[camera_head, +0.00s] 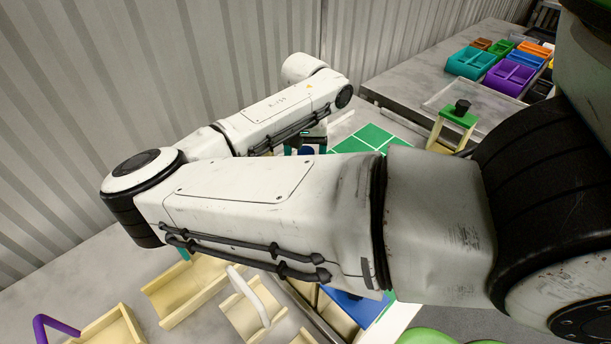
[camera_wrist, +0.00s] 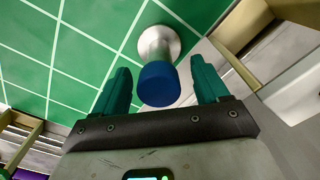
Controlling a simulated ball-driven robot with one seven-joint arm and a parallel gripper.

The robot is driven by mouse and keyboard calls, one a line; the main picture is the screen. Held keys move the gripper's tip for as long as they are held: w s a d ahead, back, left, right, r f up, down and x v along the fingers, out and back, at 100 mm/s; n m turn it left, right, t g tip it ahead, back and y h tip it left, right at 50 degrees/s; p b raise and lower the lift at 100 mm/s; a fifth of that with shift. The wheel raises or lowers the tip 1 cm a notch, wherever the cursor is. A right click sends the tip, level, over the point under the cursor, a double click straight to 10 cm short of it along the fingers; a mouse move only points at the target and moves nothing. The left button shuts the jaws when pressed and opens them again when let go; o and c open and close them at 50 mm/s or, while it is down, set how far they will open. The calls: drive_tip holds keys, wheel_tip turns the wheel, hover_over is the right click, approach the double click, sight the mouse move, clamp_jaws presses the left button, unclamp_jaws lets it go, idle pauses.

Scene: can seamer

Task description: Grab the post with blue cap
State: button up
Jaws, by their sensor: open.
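My gripper (camera_wrist: 161,82) is open. Its two teal fingers lie on the left and right of the blue cap, with gaps visible on both sides. In the head view my arm hides most of this area. A bit of the dark blue cap (camera_head: 306,150) shows beside a teal finger, below the forearm.
Wooden-edged trays lie at both sides of the green surface (camera_wrist: 18,140). In the head view, colored bins (camera_head: 509,77) stand on a grey table at the back right, near a green-topped stand with a black knob (camera_head: 458,114). Cream wooden trays (camera_head: 190,290) lie at the front left.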

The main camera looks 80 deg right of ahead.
drive_tip(key=shift+f+p, duration=0.35)
drive_tip(key=shift+f, duration=1.5)
clamp_jaws()
